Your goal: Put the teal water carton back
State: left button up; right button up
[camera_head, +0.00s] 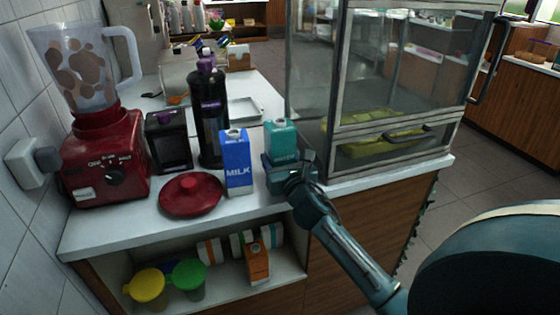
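The teal water carton (281,136) is upright at the counter's front edge, just right of the blue milk carton (237,163). Whether the fingers are closed on the carton is hard to tell. The carton's base is hidden, so I cannot tell whether it rests on the counter. My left gripper is not in view.
A red lid (191,194), red blender (106,160), black box (168,141) and dark bottle (209,115) crowd the left of the counter (130,222). A glass display case (388,70) stands close right. The shelf below holds cups and an orange carton (257,263).

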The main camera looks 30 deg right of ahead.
jog(key=shift+f, duration=0.2)
jog(key=o, duration=1.2)
jog(key=shift+r, duration=0.1)
